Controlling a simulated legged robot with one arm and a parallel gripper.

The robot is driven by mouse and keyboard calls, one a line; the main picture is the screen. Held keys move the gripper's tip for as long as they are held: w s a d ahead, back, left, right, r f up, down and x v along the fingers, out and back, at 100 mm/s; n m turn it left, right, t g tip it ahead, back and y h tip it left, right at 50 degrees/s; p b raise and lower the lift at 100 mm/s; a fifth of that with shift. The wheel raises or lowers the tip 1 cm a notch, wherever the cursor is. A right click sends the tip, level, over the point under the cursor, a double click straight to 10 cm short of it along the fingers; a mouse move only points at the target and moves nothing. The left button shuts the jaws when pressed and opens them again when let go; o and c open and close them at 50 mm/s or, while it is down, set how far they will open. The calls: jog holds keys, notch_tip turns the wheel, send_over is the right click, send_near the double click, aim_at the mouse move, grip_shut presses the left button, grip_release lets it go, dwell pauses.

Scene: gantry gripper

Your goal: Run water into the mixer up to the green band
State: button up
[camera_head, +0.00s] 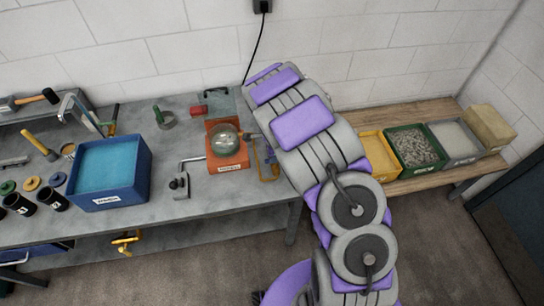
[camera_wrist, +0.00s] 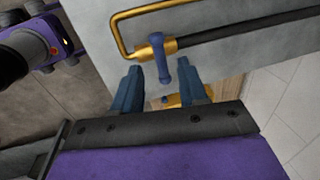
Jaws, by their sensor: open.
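What looks like the mixer, a round glass vessel (camera_head: 225,140) on an orange base (camera_head: 229,165), stands on the grey bench. I cannot make out a green band or a water level on it. In the wrist view a brass valve (camera_wrist: 143,50) with a bent brass pipe (camera_wrist: 117,30) carries a blue lever handle (camera_wrist: 160,62). My gripper (camera_wrist: 162,82) is open, its two blue fingers apart below the valve. The lower end of the handle shows between the fingers, and I cannot tell whether they touch it.
A blue bin (camera_head: 109,172) stands left of the mixer, near black cups (camera_head: 52,198). Yellow, green and grey bins (camera_head: 415,147) stand on a wooden bench at right. The floor in front is open.

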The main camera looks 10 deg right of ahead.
notch_tip(320, 180, up, 12)
jog(key=s, duration=0.2)
jog(key=shift+f, duration=0.15)
dwell(0.5)
jog(key=s+d+r+n+g+b, duration=0.1)
jog(key=s+r+n+b, duration=0.25)
jog(key=s, duration=0.55)
jog(key=s+r+n+g+b, duration=0.15)
jog(key=s+n+b, duration=0.25)
jog(key=s, duration=0.4)
jog(key=s+f+n+g+b, duration=0.1)
jog(key=s+n+b, duration=0.5)
jog(key=s, duration=1.6)
jog(key=n, duration=0.4)
jog(key=shift+d+f+n, duration=0.15)
jog(key=shift+f+n, duration=0.2)
jog(key=shift+w+g, duration=0.1)
jog(key=shift+g, duration=0.15)
